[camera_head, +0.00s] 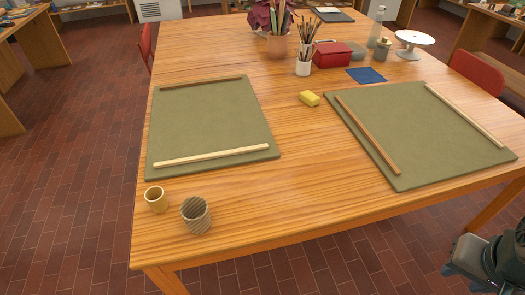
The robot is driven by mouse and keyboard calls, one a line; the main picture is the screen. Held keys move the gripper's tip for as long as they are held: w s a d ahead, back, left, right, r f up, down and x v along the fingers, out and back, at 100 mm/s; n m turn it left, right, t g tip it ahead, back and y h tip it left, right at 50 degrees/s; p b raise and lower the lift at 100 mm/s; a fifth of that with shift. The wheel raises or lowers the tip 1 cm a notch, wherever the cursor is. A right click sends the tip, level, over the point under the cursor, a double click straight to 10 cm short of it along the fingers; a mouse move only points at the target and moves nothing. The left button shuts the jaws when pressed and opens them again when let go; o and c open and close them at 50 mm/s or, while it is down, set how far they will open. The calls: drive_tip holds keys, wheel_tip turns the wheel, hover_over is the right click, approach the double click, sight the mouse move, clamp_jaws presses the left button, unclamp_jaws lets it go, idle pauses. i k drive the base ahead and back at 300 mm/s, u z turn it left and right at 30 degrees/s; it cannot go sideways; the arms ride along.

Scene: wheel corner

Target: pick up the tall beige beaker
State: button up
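A small plain beige beaker (156,200) stands upright near the table's front left corner. It looks taller than wide and its open mouth faces up. My dark gripper (464,277) shows at the lower right edge, off the table's right side and far from both cups. It is partly cut off by the frame, and whether its fingers are open is unclear.
A green mat (212,125) with wooden strips lies behind the cups, and another green mat (425,145) lies at right.

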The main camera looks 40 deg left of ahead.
sight(195, 211)
drive_tip(key=i, duration=0.5)
drive_tip(key=u, duration=2.8)
drive_tip(key=i, duration=0.5)
drive_tip(key=u, duration=0.1)
